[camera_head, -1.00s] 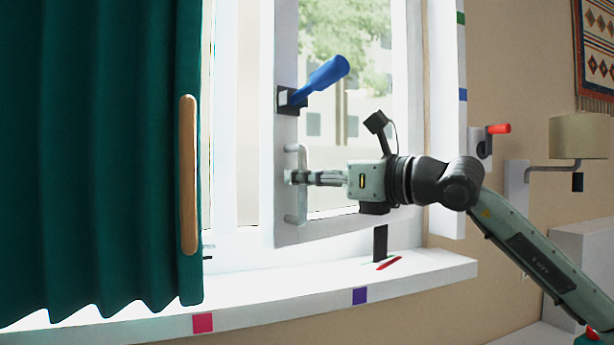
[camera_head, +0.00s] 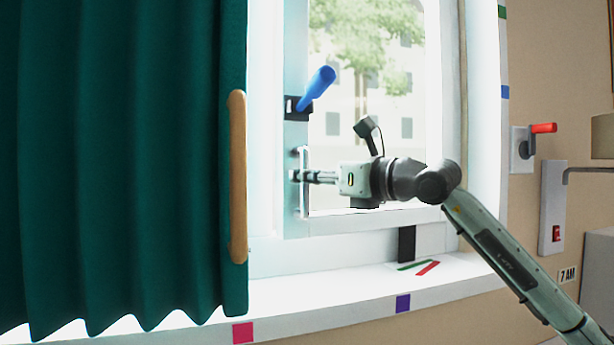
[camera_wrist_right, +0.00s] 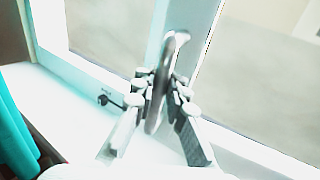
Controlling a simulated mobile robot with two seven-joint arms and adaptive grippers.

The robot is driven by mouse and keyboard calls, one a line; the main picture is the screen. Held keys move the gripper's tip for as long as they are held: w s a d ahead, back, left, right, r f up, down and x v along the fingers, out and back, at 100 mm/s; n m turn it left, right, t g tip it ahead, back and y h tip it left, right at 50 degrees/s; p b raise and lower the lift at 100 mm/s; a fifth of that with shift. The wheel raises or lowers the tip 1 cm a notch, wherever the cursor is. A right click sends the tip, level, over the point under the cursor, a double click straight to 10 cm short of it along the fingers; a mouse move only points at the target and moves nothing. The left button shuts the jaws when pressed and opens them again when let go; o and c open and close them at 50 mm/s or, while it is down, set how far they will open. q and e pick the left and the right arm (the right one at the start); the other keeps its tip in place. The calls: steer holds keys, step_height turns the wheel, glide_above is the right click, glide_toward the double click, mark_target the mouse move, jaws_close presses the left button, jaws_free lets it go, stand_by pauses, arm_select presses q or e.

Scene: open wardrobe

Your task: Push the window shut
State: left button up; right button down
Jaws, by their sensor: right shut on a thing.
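The window (camera_head: 297,150) is a white-framed casement with a blue lever handle (camera_head: 317,88) on its left stile. A pale D-shaped pull handle (camera_head: 304,205) sits below the lever. In the head view the sash lies close to the plane of its frame; I cannot tell whether it is fully flush. My right gripper (camera_head: 300,176) is at the pull handle, shut on it. In the right wrist view its fingers (camera_wrist_right: 155,100) close around the grey handle bar (camera_wrist_right: 160,88). My left gripper is not in view.
A green curtain (camera_head: 120,150) with a wooden bar (camera_head: 238,175) hangs at the left. The white sill (camera_head: 330,300) carries coloured marks and a black upright piece (camera_head: 406,243). A red lever (camera_head: 543,128) and a red switch (camera_head: 557,233) are on the right wall.

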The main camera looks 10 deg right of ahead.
steer(key=c, duration=1.5)
jaws_free()
steer(key=shift+c, duration=0.2)
steer(key=v, duration=1.2)
